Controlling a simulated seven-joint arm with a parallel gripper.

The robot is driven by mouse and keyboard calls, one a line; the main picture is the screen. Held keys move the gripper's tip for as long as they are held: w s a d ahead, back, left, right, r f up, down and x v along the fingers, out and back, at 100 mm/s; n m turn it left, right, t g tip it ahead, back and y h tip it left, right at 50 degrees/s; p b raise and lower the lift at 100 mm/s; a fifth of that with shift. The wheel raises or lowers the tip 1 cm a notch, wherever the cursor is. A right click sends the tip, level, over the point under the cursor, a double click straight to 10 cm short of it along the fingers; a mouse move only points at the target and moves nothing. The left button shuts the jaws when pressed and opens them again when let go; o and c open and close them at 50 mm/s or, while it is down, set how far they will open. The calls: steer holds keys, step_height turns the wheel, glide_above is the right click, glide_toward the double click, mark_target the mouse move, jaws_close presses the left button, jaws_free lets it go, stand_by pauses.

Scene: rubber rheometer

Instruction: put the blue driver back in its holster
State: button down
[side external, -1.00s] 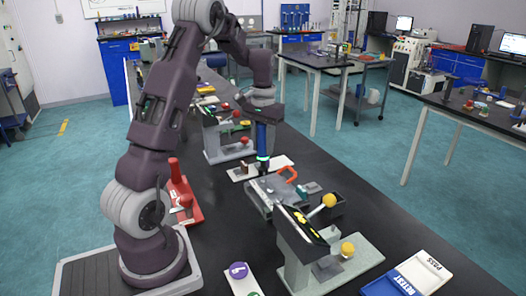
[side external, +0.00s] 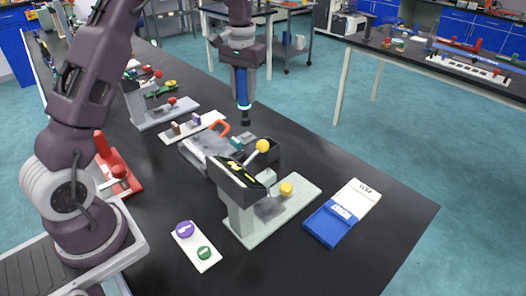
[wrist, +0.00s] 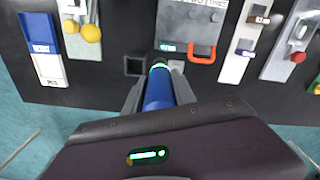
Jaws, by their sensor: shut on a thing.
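The blue driver (side external: 241,86) hangs upright, tip down, in my gripper (side external: 240,68), which is shut on it. Its dark tip is in the air above the bench, near the back of a black open box (side external: 274,157) that looks like the holster. In the wrist view the driver (wrist: 158,92) points away between the two fingers (wrist: 157,86). A square dark opening (wrist: 135,65) of the box lies just left of the driver's far end. The driver's tip is hidden there, and the driver is apart from the box.
A grey fixture with a red-orange handle (side external: 219,128) adjoins the box. A stand with yellow-knobbed lever (side external: 263,146) is in front. A blue-and-white tray (side external: 328,226) lies right, a button plate (side external: 196,246) nearer.

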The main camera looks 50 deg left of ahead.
steer(key=w+d+m, duration=0.1)
steer(key=w+d, duration=0.2)
steer(key=d, duration=0.3)
step_height(320, 180, down, 10)
steer(key=shift+d+r, duration=0.25)
steer(key=shift+f, duration=0.1)
steer(key=c, duration=1)
jaws_free()
steer(key=shift+c, duration=0.2)
